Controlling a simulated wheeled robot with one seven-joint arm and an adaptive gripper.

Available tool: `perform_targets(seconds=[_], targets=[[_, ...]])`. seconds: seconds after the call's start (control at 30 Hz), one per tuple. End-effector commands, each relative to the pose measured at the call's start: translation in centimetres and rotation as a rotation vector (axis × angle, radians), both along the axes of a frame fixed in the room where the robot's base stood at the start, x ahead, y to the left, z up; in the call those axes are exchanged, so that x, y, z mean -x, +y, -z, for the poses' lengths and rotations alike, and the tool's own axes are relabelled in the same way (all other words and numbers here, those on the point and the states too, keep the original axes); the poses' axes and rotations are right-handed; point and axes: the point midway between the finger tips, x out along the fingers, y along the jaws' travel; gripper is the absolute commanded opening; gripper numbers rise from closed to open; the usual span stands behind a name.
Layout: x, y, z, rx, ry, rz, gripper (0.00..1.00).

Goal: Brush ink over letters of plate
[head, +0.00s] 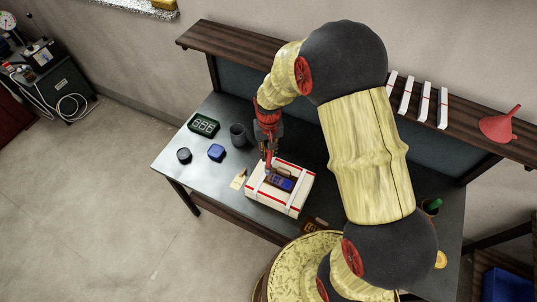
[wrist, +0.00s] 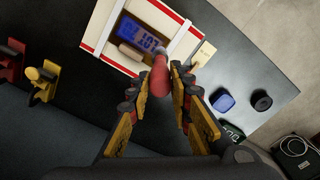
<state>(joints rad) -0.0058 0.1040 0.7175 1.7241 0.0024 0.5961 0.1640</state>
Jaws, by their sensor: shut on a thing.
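A white box with red stripes and pale straps (head: 292,203) lies on the workbench; it also shows in the wrist view (wrist: 118,65). On its top is a dark plate with blue letters (head: 280,183), seen in the wrist view as a blue panel with pale characters (wrist: 139,38). A small beige block (wrist: 131,54) lies along its near edge. My gripper (head: 268,162) is over the box, close to the plate. It is shut on a red, rounded tool (wrist: 160,78), seemingly the brush, whose far end reaches the plate's right side. Whether it touches the letters is unclear.
A dark cup (head: 238,135), green-framed display (head: 204,124), blue item (head: 216,152) and black round item (head: 184,155) stand left of the box. A pale tag (head: 238,179) lies beside it. A shelf behind holds white cartons and a red funnel (head: 501,124).

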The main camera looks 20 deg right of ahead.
Motion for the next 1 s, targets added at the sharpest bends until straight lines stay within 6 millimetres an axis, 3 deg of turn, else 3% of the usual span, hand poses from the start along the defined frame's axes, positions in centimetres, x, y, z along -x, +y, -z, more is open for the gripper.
perform_targets(seconds=[0.43,1.0], targets=[[-0.8,-0.2,-4.0,0.0,0.0,-0.001,0.0],[-0.9,-0.2,-4.2,0.0,0.0,-0.001,0.0]])
